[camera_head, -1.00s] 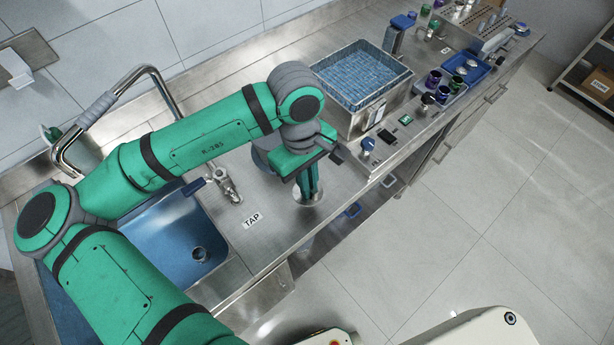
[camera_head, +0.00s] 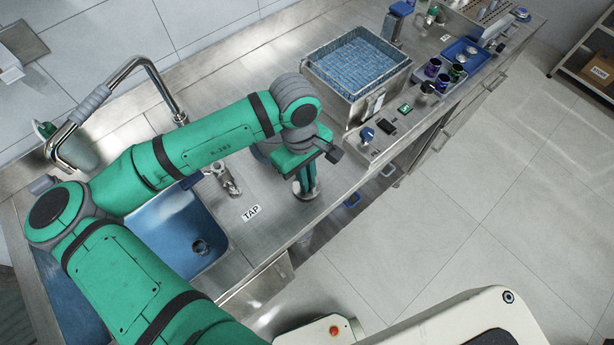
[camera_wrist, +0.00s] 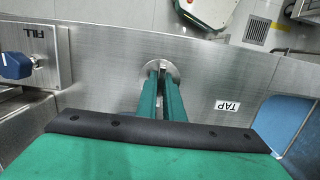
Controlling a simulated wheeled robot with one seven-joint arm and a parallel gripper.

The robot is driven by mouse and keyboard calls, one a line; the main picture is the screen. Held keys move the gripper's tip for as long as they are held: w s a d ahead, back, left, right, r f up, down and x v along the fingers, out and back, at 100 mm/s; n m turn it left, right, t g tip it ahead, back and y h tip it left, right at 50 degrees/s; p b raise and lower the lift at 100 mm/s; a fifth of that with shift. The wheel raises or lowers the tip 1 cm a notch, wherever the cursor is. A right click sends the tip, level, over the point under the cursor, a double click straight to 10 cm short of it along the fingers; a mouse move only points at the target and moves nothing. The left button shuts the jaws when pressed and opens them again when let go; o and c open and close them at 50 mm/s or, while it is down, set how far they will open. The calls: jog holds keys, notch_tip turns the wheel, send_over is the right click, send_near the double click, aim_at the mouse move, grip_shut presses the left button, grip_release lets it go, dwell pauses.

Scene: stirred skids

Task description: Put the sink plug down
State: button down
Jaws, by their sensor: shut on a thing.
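The sink plug (camera_wrist: 162,68) shows in the wrist view as a round grey metal disc at the tips of my gripper (camera_wrist: 162,76). My gripper's two green fingers are close together and shut on it. In the head view my gripper (camera_head: 304,191) points down over the steel counter, right of the TAP label, with the plug's disc (camera_head: 311,194) partly hidden behind the fingers. The disc is at or very near the counter top, close to its front edge; I cannot tell whether it touches.
The blue sink basin (camera_head: 186,238) and tap (camera_head: 229,181) are to the left. The TAP label (camera_head: 251,213) lies on the counter between. A steel bath with a blue basket (camera_head: 357,66) stands at the back right. A blue knob (camera_head: 367,134) is nearby. Bare counter surrounds the gripper.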

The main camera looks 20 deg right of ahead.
jog(key=c, duration=1.9)
grip_release()
notch_tip(320, 180, up, 12)
jog(key=w, duration=0.1)
jog(key=shift+w+a, duration=0.2)
jog(key=shift+a, duration=0.05)
jog(key=shift+r, duration=0.1)
jog(key=shift+s, duration=0.1)
